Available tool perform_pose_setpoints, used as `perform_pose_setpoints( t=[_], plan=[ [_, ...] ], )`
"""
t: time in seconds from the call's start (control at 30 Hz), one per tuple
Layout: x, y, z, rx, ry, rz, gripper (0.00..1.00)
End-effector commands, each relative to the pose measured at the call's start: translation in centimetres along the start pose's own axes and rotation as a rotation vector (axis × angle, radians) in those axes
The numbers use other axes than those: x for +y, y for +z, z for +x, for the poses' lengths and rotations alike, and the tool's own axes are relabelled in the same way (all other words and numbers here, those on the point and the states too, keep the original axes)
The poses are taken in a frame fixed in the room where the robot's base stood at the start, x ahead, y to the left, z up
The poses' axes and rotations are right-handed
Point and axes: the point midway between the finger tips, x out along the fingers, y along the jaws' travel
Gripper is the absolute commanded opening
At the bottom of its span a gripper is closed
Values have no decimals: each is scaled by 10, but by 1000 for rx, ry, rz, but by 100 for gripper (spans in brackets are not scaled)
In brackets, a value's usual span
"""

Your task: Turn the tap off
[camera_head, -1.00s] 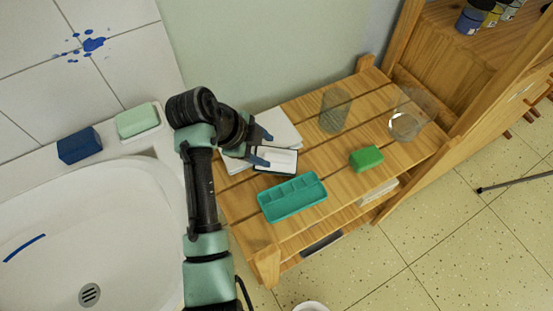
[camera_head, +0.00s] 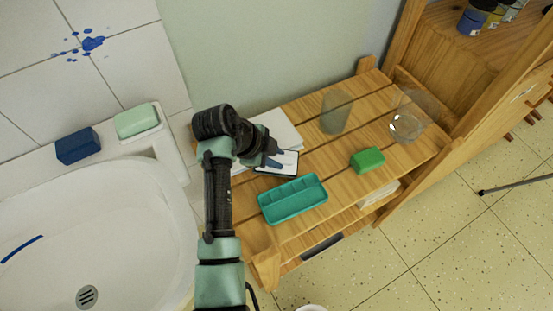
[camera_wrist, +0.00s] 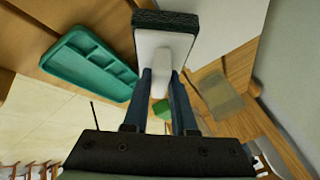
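No tap shows in either view. The white sink (camera_head: 150,215) fills the lower left of the head view, with a drain in its basin. My gripper (camera_head: 276,157) is away from it, low over the wooden shelf unit. A white, dark-edged rectangular tool (camera_head: 287,160) lies under the fingertips there. In the wrist view my gripper (camera_wrist: 163,78) has its two fingers apart, with the tool's white handle (camera_wrist: 164,58) between their tips. Whether the fingers touch the handle cannot be told.
A teal tray (camera_head: 293,200), a green block (camera_head: 368,160) and two clear containers (camera_head: 336,112) (camera_head: 406,126) stand on the wooden shelf unit (camera_head: 318,170). Dark blue (camera_head: 77,146) and pale green (camera_head: 136,121) blocks rest on the sink's back ledge. Tiled floor lies right.

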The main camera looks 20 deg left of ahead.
Motion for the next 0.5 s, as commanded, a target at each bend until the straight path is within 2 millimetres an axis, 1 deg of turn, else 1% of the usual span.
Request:
perform_pose_setpoints(
  t=[0.03,0.07,0.4,0.5],
  plan=[
    [0,0,0,0,-1,0,2],
    [0,0,0,0,-1,0,0],
    [0,0,0,0,-1,0,0],
    [-2,-1,-4,0,-3,1,0]
  ],
)
